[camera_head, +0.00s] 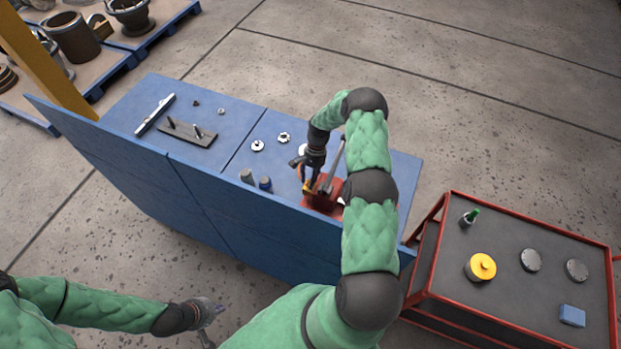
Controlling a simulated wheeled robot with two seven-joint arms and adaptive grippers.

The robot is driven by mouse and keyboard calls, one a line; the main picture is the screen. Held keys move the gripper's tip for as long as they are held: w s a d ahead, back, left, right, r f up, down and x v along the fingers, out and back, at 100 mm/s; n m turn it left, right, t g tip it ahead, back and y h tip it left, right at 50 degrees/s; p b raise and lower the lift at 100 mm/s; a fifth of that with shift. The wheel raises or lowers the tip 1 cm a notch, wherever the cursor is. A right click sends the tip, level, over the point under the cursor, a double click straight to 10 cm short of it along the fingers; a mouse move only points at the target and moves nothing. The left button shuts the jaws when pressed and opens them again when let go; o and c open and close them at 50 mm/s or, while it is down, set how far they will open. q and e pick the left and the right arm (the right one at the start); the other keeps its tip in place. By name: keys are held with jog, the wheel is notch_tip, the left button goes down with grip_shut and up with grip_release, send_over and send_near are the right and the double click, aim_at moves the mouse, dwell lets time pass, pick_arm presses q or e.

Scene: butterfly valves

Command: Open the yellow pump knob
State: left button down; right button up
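A red device (318,203) with a grey lever (333,168) stands on the blue bench. A small yellow part (307,187) shows at its left side, and I take this for the yellow pump knob. My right gripper (308,178) points down right at the yellow part, its fingers partly hidden and too small to tell open from shut. Whether it touches the part is unclear. The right arm arches over the bench and hides part of the red device. My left gripper (209,312) hangs low in front of the bench, apart from everything; its finger state is unclear.
The blue bench (215,95) holds a dark plate with pegs (188,133), a bar (155,115), two small cylinders (265,184) and small round parts (284,137). A red-framed cart (510,245) at right carries a yellow canister (480,267). A yellow post (45,60) stands at left.

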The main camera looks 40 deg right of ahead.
grip_shut()
jog(key=shift+f+n+b, duration=0.15)
jog(key=shift+n+b, duration=0.25)
jog(key=shift+b, duration=0.85)
jog(key=shift+r, duration=0.2)
jog(key=shift+c, duration=0.2)
grip_release()
jog(key=shift+o, duration=0.4)
jog(key=shift+w, duration=0.1)
